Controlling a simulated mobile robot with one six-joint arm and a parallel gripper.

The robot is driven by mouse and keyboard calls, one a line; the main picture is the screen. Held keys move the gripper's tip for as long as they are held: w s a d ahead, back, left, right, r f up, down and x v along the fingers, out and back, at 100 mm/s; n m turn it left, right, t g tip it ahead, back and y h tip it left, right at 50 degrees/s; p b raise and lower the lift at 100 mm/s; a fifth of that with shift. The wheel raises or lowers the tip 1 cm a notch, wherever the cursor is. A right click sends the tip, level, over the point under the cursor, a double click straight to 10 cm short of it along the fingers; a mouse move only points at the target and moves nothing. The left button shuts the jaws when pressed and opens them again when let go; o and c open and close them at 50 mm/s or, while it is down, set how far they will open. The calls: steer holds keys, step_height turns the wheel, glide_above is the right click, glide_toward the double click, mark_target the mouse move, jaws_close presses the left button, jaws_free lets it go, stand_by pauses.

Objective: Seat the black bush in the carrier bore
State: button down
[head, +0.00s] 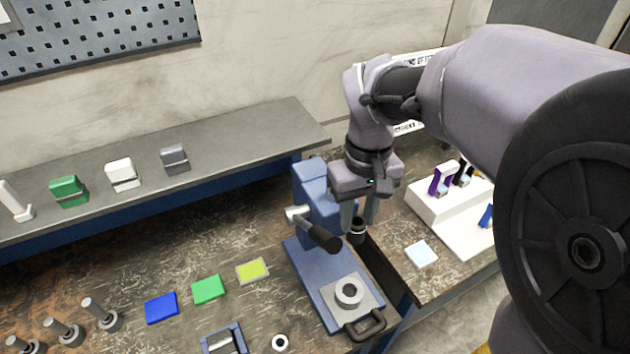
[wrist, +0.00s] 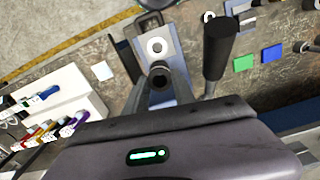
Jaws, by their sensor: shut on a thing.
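My gripper (head: 358,217) hangs with its fingers down beside the blue press and is shut on the black bush (head: 356,232). In the wrist view the bush (wrist: 160,74) shows as a dark ring between the fingertips. The carrier (head: 368,305) is a grey plate on the blue press base, with a pale round collar around a dark bore (head: 349,290). A black loop handle is at its front. The bush is above and behind the bore, clear of it. In the wrist view the carrier bore (wrist: 156,47) lies just beyond the bush.
The blue press column (head: 312,190) and its black-gripped lever (head: 322,237) stand left of my gripper. A dark gap runs right of the press base. A white rack (head: 450,210) holds coloured items at right. Blue, green and yellow pads lie left, near a small ring (head: 280,342).

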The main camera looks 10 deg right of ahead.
mark_target(362, 240)
steer(key=f, duration=0.2)
steer(key=d+f+b, duration=0.1)
steer(key=f, duration=0.1)
steer(key=f+b, duration=0.1)
steer(key=f, duration=0.2)
steer(key=shift+s+d, duration=0.15)
steer(key=shift+s, duration=0.2)
steer(key=f+b, duration=0.3)
steer(key=f, duration=0.6)
steer(key=f+b, duration=0.3)
steer(key=f, duration=0.6)
steer(key=shift+w+a, duration=0.15)
steer(key=shift+a, duration=0.05)
steer(key=shift+r, duration=0.15)
steer(key=c, duration=1.5)
jaws_free()
steer(key=shift+f, duration=0.2)
steer(key=o, duration=0.5)
steer(key=shift+c, duration=0.2)
